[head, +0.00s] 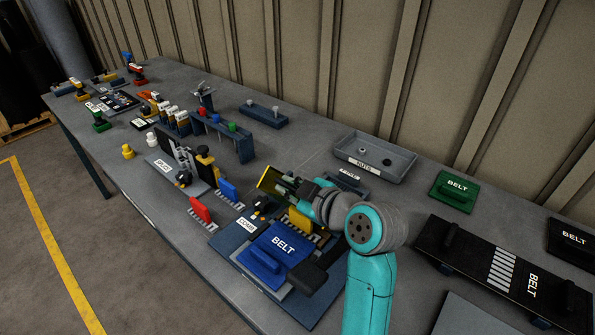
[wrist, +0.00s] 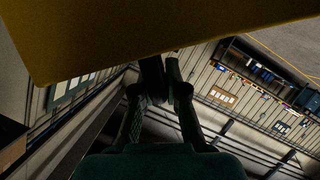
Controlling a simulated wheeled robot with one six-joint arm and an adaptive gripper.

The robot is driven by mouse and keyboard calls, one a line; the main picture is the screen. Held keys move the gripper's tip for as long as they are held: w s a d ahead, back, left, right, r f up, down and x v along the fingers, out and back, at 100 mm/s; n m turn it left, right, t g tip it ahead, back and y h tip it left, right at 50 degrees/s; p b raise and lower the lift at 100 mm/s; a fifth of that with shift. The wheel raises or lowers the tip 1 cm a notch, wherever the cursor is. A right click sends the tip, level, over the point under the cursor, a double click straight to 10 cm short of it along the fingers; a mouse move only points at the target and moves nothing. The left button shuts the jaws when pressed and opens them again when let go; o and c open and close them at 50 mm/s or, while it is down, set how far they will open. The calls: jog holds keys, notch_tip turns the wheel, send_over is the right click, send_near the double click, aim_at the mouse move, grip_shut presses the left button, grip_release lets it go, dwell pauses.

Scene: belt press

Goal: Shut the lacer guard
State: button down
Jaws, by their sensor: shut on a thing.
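The yellow lacer guard (head: 268,178) stands raised and tilted above the lacer's dark blue base (head: 229,239). Its yellow panel (wrist: 150,35) fills the top of the wrist view. My gripper (head: 287,187) is at the guard, on its right side in the head view. In the wrist view my gripper's fingers (wrist: 164,72) are close together on a dark part just under the panel, which looks like the guard's handle. The panel's edge and my gripper hide part of that grip. A blue belt piece (head: 263,262) marked BELT lies on the base below.
A yellow comb-like piece (head: 299,219) sits beside the blue belt, under my arm. Red (head: 201,209) and blue (head: 228,190) pieces stand left of the lacer. A grey nuts tray (head: 375,158) and a green belt block (head: 454,192) lie behind to the right.

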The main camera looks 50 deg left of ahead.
jog(key=shift+s+d+f+n+t+y, duration=0.1)
jog(key=shift+s+f+n+t+y, duration=0.2)
jog(key=shift+s+f+n, duration=0.3)
jog(key=shift+s+d+f+n+t+y, duration=0.1)
jog(key=shift+s+f+n+t+y, duration=0.1)
jog(key=shift+s+f+n+t, duration=0.4)
jog(key=shift+w+f, duration=0.1)
jog(key=shift+w, duration=0.1)
jog(key=c, duration=1.2)
grip_release()
jog(key=w+v, duration=0.1)
jog(key=v, duration=1.1)
jog(key=shift+s, duration=0.3)
